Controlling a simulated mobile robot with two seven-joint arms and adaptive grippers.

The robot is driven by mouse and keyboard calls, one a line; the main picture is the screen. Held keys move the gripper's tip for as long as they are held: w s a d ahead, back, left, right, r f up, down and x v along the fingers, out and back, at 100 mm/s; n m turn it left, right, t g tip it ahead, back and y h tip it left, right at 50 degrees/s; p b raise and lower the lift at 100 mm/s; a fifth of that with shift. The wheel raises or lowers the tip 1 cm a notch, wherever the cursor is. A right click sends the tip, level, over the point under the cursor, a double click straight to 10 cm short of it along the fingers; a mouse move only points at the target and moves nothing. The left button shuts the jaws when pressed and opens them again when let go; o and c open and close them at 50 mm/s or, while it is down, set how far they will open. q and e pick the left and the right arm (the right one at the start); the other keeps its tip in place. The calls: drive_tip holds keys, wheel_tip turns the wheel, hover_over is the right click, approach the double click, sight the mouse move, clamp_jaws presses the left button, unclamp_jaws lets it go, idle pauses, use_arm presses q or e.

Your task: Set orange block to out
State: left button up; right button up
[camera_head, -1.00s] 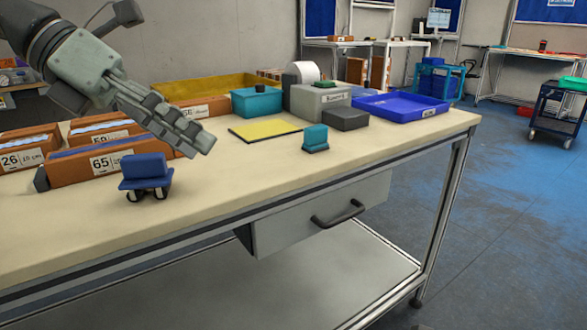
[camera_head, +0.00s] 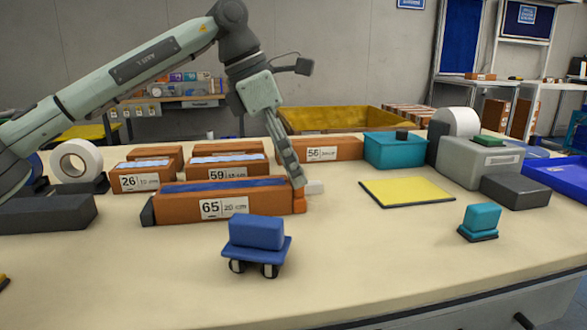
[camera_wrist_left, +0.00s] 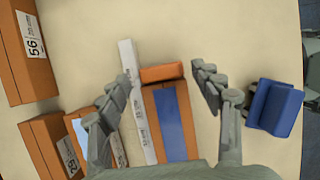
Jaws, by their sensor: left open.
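The small orange block (camera_head: 299,203) sits on the table against the right end of the long orange box labelled 65 (camera_head: 220,203). In the left wrist view, the orange block (camera_wrist_left: 162,72) lies across the end of that box, between my fingers. My left gripper (camera_head: 297,178) reaches down over the block from above; the wrist view shows the left gripper (camera_wrist_left: 163,78) with its fingers spread apart, one on each side, with nothing gripped. My right gripper is not in view. I cannot see anything marked "out".
A blue block on a wheeled stand (camera_head: 256,245) is in front. A yellow mat (camera_head: 407,192), a teal bin (camera_head: 394,150) and a teal block (camera_head: 480,220) are to the right.

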use_arm(q)
drive_tip(key=shift+d+f, duration=0.2)
drive_tip(key=shift+f, duration=0.25)
drive_tip(key=shift+c, duration=0.4)
